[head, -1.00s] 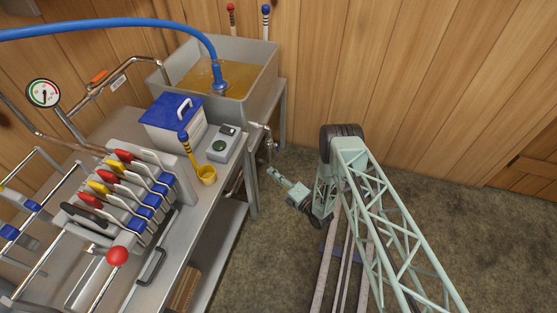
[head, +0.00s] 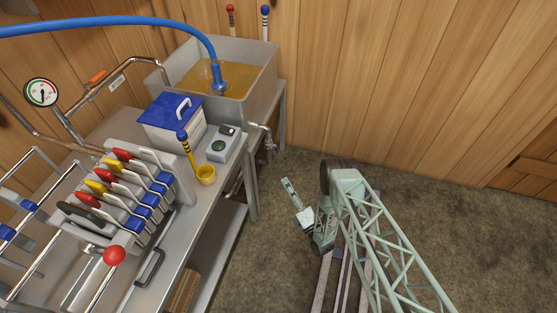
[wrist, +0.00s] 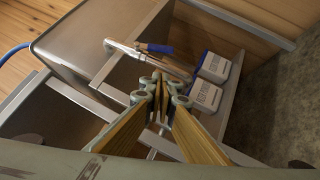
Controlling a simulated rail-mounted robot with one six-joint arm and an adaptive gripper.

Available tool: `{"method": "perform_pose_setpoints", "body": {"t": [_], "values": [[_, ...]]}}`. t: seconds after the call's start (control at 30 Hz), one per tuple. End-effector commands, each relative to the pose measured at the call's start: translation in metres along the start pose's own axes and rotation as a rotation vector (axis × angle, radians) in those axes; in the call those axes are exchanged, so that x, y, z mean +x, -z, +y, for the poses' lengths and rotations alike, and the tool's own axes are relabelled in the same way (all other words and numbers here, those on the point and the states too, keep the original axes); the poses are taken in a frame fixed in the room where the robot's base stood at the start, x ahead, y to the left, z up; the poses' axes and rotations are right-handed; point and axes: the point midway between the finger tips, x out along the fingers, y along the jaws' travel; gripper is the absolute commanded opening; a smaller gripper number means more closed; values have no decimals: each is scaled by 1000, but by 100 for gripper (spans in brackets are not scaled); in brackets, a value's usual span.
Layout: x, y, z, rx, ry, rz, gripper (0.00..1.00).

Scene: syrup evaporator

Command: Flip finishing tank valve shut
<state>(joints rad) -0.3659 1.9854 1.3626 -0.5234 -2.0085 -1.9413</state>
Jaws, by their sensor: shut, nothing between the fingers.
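The finishing tank (head: 262,90) is a grey metal box of amber liquid at the back, with a metal outlet valve (head: 262,130) low on its right front corner. The valve is small here, so its lever position is unclear. My gripper (head: 287,182) is shut and empty, to the right of and below the valve in the picture, apart from it. In the wrist view the shut fingertips (wrist: 160,88) are in the middle, below a metal pipe-like part with a blue end (wrist: 160,48). The tank also shows there (wrist: 80,40).
White-and-blue boxes (wrist: 212,68) sit by the stand. Open floor (head: 440,190) lies to the right.

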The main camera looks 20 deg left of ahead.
Motion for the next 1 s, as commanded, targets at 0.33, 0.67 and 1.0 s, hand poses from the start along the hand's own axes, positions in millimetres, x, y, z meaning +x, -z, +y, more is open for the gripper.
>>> {"method": "perform_pose_setpoints", "body": {"t": [0.33, 0.67, 1.0], "values": [[2, 0, 0, 0, 1, 1, 0], [25, 1, 0, -1, -2, 3, 0], [68, 1, -1, -1, 0, 2, 0]]}}
